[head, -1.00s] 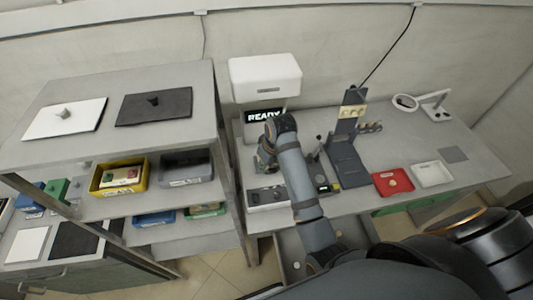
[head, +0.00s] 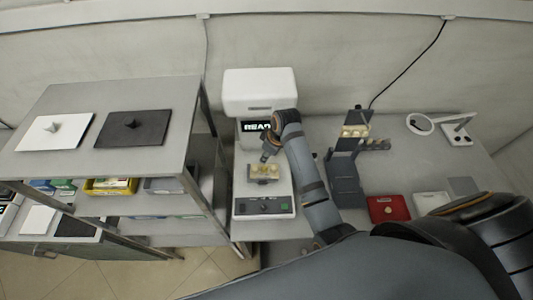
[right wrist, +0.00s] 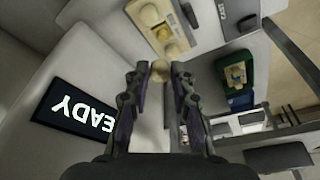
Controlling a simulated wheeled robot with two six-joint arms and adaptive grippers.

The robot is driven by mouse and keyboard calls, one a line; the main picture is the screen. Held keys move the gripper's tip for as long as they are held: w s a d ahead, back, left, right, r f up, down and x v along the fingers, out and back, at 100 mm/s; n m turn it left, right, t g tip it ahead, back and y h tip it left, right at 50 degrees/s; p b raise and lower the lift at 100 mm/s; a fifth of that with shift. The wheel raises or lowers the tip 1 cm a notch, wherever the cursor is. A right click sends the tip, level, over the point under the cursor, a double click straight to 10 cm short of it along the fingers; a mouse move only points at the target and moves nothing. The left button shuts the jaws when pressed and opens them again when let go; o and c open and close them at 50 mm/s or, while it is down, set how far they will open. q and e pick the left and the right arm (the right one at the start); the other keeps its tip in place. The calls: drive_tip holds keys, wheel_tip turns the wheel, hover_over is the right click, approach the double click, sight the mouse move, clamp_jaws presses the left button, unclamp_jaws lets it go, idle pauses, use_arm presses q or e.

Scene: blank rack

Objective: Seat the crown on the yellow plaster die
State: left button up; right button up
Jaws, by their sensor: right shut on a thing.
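My right gripper (head: 266,156) hangs just above a tan block (head: 264,179) with several small yellowish dies, in front of the white machine. The crown looks apart from the dies. I cannot tell for certain which die is the yellow plaster one. The crown is too small to make out in the head view. My left gripper is out of view.
The white machine (head: 262,92) with a lit display stands close behind the gripper. A dark stand (head: 345,180) with a block of tan pieces is to the right, then a red tray (head: 388,209) and a magnifier lamp (head: 420,124). A grey shelf (head: 190,95) stands left.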

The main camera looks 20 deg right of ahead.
drive_tip(key=shift+f, duration=0.55)
drive_tip(key=shift+s+f+b, duration=0.1)
drive_tip(key=shift+f+b, duration=0.25)
drive_tip(key=shift+b+x, duration=0.4)
drive_tip(key=shift+x, duration=0.55)
drive_tip(key=shift+s+f, duration=0.15)
drive_tip(key=shift+f, duration=0.5)
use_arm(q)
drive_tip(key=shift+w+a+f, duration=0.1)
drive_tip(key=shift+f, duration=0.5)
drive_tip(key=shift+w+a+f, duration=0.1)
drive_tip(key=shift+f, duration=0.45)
use_arm(e)
drive_tip(key=shift+d, duration=0.1)
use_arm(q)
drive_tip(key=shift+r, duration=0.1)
use_arm(e)
drive_tip(key=shift+r, duration=0.1)
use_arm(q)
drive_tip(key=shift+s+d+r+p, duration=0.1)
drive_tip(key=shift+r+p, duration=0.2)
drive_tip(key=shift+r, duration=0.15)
